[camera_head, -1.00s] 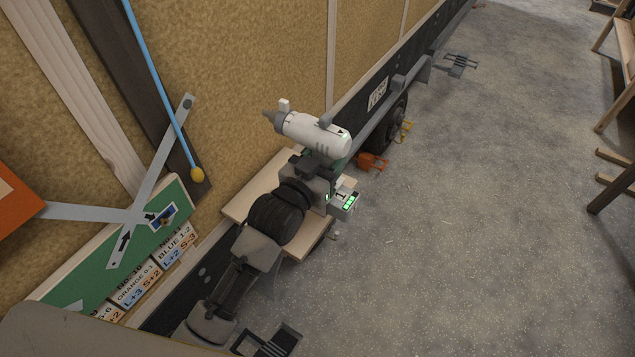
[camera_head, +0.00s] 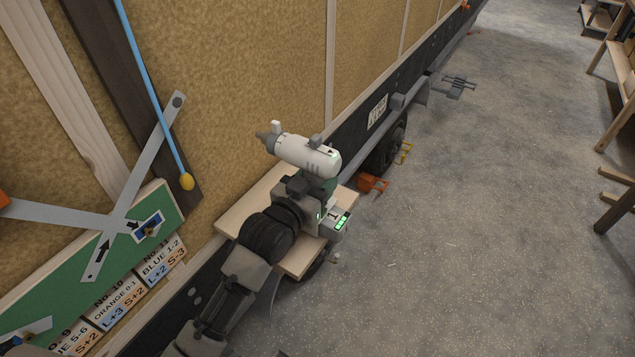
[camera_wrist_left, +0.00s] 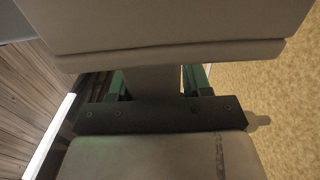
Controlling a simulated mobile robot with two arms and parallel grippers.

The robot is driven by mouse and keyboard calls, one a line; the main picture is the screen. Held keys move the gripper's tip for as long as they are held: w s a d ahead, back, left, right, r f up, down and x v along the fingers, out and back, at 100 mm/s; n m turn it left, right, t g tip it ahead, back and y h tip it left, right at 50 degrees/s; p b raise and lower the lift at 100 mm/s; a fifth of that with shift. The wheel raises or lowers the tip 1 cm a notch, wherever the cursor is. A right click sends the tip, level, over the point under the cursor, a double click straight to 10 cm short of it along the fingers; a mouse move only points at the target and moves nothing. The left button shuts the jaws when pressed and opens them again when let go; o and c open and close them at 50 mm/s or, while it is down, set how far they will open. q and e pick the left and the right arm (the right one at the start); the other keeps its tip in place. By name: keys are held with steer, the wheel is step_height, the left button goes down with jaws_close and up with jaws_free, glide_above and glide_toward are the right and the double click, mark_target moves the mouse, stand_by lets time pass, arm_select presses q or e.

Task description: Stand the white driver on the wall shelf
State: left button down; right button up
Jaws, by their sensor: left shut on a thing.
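The white driver (camera_head: 305,154) is upright, with its white body on top, a green handle and a base with green lights (camera_head: 341,222) below. My left gripper (camera_head: 318,190) is shut on its handle. The wall shelf (camera_head: 303,263) is a pale wooden board on the trailer side. The driver's base is over the shelf, near its right edge. I cannot tell whether it touches the board, since my arm hides part of both. In the left wrist view, green handle parts (camera_wrist_left: 197,80) show behind my gripper. My right gripper is not in view.
A green board (camera_head: 95,255) with grey levers and labels is on the wall at left. A blue cord with a yellow knob (camera_head: 187,182) hangs beside it. An orange item (camera_head: 371,183) is by the trailer wheel, right of the shelf.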

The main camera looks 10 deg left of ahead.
arm_select(q)
steer(key=shift+c, duration=2.4)
jaws_free()
steer(key=shift+f, duration=0.1)
steer(key=o, duration=0.5)
steer(key=shift+s, duration=0.1)
steer(key=p+v, duration=0.4)
steer(key=v, duration=0.8)
